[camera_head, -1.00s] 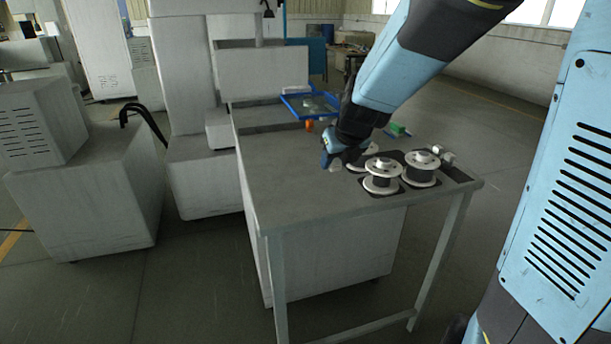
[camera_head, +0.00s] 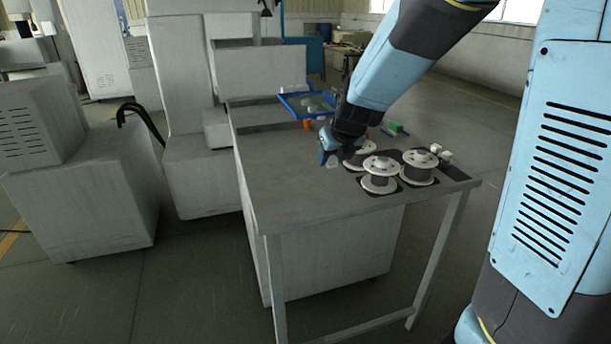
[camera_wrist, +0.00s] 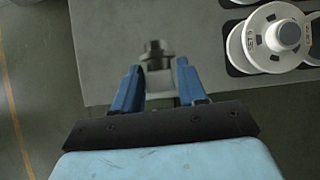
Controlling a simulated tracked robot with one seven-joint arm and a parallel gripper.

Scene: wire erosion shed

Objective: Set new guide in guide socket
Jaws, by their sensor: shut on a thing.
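My gripper (camera_wrist: 152,82) is shut on a small grey metal part with a round, stepped head, which I take to be the new guide (camera_wrist: 156,50). It sticks out past the blue fingertips in the wrist view. In the head view my gripper (camera_head: 328,155) is over the grey table top, left of the spools, and a small pale part shows at its tips. I cannot tell whether the guide touches the table. I cannot make out the guide socket in either view.
White-flanged spools (camera_head: 380,174) stand on dark pads right of my gripper; one also shows in the wrist view (camera_wrist: 262,48). Small white blocks (camera_head: 446,156), a green block (camera_head: 396,128), an orange piece (camera_head: 307,125) and a blue-rimmed tray (camera_head: 290,103) lie farther around. The table's left front is clear.

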